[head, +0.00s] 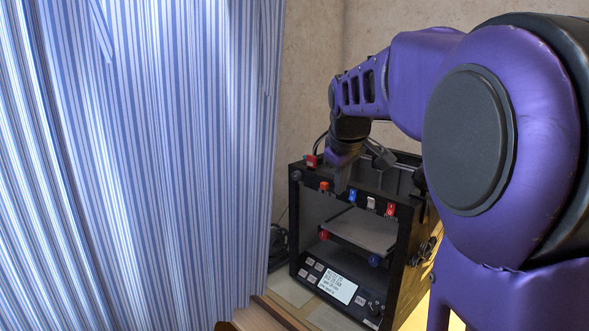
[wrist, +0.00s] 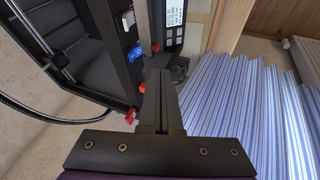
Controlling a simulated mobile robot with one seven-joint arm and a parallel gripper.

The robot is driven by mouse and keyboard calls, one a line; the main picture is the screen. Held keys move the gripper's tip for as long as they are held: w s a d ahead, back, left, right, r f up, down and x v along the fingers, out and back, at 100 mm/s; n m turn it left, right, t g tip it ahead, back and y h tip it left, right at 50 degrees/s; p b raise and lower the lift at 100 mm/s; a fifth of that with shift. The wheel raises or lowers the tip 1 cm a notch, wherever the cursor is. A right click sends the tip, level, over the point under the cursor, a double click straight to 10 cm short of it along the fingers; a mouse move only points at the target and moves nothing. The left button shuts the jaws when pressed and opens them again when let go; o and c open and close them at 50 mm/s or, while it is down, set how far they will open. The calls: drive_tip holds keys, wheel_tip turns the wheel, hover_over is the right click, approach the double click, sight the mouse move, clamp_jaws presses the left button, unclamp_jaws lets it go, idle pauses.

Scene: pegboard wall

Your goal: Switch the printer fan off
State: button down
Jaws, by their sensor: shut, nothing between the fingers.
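The printer (head: 408,232) is a black open-front box with a row of coloured switches along its top front bar. From left to right these are an orange-red one (head: 324,186), a blue one (head: 352,196), a white one (head: 371,203) and a red one (head: 390,209). Their labels are too small to read, so I cannot tell which is the fan's. My gripper (head: 341,188) is shut and empty, pointing down at the bar between the orange-red and blue switches. In the wrist view its fingers (wrist: 158,76) lie beside the blue switch (wrist: 136,54); contact is unclear.
A red part (head: 312,161) sits at the printer's top left corner. A panel with a lit screen (head: 337,285) and buttons is at the printer's lower front. A blue striped curtain (head: 150,150) hangs close on the left. A plain wall (head: 310,80) stands behind.

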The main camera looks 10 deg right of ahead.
sight(353, 196)
drive_tip(key=shift+w+d+f, duration=1.35)
drive_tip(key=shift+d+f, duration=0.15)
drive_tip(key=shift+d, duration=0.15)
drive_tip(key=shift+f+t+h+b, duration=0.45)
drive_tip(key=shift+f+b, duration=0.25)
drive_tip(key=shift+b, duration=0.45)
drive_tip(key=shift+r+p, duration=0.75)
drive_tip(key=shift+r, duration=0.15)
drive_tip(key=shift+a, duration=0.15)
